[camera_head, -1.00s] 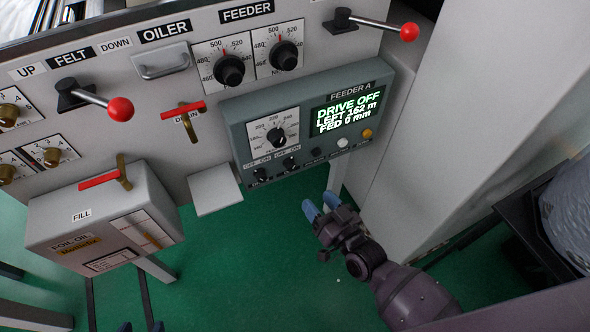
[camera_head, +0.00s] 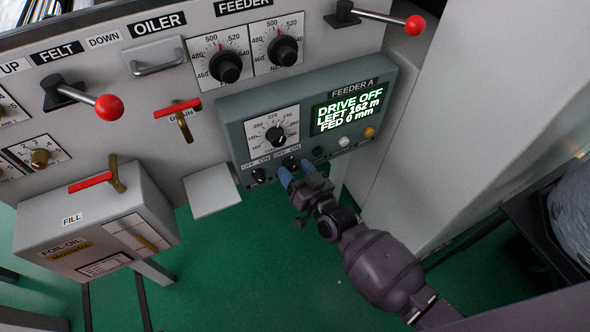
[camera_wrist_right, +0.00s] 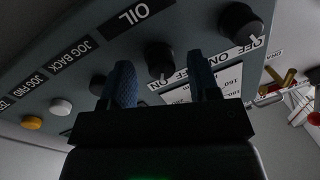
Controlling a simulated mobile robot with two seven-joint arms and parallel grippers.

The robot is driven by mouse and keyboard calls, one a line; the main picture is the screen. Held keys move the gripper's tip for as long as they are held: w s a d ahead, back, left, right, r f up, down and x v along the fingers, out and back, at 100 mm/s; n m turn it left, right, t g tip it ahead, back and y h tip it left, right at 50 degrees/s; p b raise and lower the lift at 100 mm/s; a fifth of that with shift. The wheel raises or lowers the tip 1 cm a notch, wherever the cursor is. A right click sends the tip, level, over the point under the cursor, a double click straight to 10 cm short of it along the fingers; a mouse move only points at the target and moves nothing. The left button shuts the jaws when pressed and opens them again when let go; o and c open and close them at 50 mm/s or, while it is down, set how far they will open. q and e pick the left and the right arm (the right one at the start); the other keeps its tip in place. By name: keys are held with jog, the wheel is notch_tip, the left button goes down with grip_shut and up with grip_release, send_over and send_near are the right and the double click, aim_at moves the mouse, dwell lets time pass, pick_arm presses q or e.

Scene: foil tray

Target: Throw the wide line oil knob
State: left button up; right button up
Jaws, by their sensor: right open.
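The grey-green feeder panel (camera_head: 235,125) has two small black OFF/ON knobs along its lower edge. The right one, the oil knob (camera_head: 291,163), shows in the right wrist view (camera_wrist_right: 160,58) beside a label reading OIL; the rest of its label is cut off. The other knob (camera_head: 260,175) is to its left, and to the right in the wrist view (camera_wrist_right: 240,22). My right gripper (camera_head: 295,171) is open just below the oil knob in the head view. In the wrist view its blue fingers (camera_wrist_right: 160,80) appear on either side of this knob; contact cannot be told. My left gripper is not in view.
The panel also has a round dial (camera_head: 275,134), a lit screen reading DRIVE OFF (camera_head: 346,112), a white button (camera_head: 344,142) and an amber one (camera_head: 369,132). A grey ledge (camera_head: 212,190) and oil box (camera_head: 95,222) stand left.

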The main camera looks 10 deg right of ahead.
jog(key=c, duration=0.9)
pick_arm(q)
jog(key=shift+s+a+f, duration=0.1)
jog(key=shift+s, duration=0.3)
